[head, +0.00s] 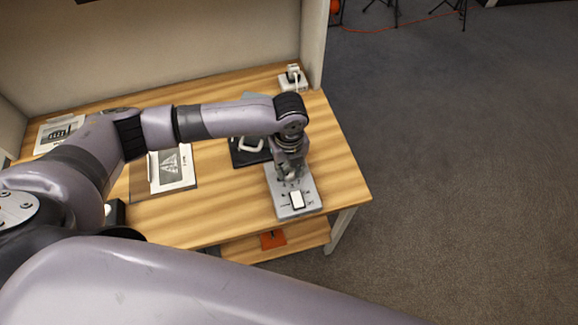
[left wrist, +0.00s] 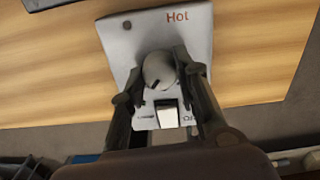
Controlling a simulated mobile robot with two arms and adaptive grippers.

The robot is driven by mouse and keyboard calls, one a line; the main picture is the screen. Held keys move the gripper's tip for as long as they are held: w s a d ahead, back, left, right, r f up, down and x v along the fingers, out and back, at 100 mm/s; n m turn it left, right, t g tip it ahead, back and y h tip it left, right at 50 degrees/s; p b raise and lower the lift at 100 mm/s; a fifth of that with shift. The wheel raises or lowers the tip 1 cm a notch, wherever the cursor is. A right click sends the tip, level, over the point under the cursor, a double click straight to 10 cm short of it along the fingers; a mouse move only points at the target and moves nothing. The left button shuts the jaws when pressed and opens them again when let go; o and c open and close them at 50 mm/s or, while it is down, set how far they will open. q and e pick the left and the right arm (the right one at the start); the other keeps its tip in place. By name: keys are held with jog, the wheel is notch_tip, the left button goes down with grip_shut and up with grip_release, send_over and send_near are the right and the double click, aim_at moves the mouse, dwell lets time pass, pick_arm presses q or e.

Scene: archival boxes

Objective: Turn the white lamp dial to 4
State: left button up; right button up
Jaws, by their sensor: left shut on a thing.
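A grey control plate (head: 306,207) lies near the right end of the wooden desk. It also shows in the left wrist view (left wrist: 120,38), with the word "Hot" at its top. Its round pale dial (left wrist: 158,69) has a dark mark at its lower left edge. My left gripper (head: 290,176) points down over the plate. In the left wrist view, its two fingers (left wrist: 157,82) are shut on the dial, one on each side. A white rocker switch (head: 297,200) sits beside the dial. The numbers around the dial are hidden or too small to read. My right gripper is out of view.
A black tray (head: 246,158) with a white handle-like object stands left of the plate. A white socket with a plug (head: 293,79) is at the back right. A printed sheet (head: 174,170) lies farther left. The desk's right edge is close to the plate.

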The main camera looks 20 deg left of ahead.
aim_at(289, 172)
pick_arm(q)
jog(key=o, duration=1.2)
jog(key=shift+c, duration=0.2)
notch_tip(289, 172, up, 12)
jog(key=shift+s+f, duration=0.1)
